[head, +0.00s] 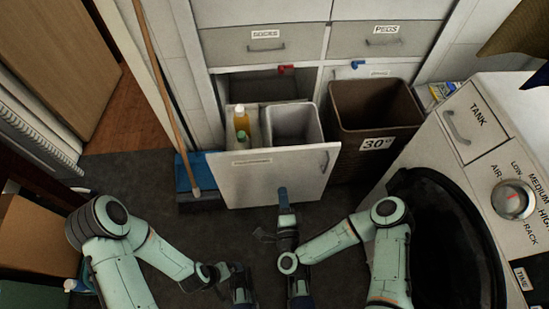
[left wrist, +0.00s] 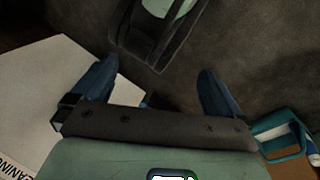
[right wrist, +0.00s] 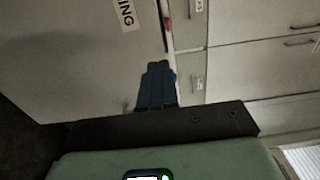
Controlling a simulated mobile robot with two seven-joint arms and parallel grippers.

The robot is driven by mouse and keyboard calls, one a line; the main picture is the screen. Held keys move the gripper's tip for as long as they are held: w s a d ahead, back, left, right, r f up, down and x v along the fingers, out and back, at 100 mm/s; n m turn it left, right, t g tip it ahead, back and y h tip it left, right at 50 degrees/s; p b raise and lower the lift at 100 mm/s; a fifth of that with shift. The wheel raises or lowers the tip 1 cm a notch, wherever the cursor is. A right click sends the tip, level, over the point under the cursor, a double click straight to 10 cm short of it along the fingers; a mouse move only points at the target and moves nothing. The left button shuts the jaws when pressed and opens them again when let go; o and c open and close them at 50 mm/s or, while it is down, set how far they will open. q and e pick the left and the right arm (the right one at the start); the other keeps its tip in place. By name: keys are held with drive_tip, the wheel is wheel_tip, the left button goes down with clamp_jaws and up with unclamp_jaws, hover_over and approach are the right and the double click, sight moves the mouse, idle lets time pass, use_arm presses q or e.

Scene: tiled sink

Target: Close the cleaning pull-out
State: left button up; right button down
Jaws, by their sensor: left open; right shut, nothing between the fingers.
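The cleaning pull-out (head: 278,175) stands open from the cabinet, its white front panel facing me with a label and a handle at its right. Inside it are a yellow bottle (head: 241,120), a green-topped bottle and a grey bin (head: 293,122). My right gripper (head: 283,192) is shut and empty, its fingertips at the lower part of the panel in the head view; I cannot tell whether they touch it. In the right wrist view the blue fingers (right wrist: 157,82) overlap the panel (right wrist: 80,60). My left gripper (left wrist: 155,85) is open and empty, low over the floor.
A brown basket (head: 376,108) labelled 30° stands right of the pull-out. A washing machine (head: 490,130) fills the right side. A broom (head: 165,80) and blue dustpan (head: 190,172) stand at left. Drawers (head: 265,45) are above the pull-out. Dark floor lies in front.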

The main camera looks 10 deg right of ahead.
sight(277, 152)
use_arm(q)
drive_tip(key=shift+t+y, duration=0.4)
drive_tip(key=shift+t, duration=0.2)
drive_tip(key=w+f+b, duration=0.1)
drive_tip(key=w+a+f, duration=0.1)
drive_tip(key=w+a+f+b, duration=0.1)
drive_tip(key=w, duration=0.1)
drive_tip(key=shift+b, duration=0.3)
use_arm(e)
drive_tip(key=w, duration=1.3)
drive_tip(key=shift+w+r, duration=0.1)
drive_tip(key=shift+w, duration=0.15)
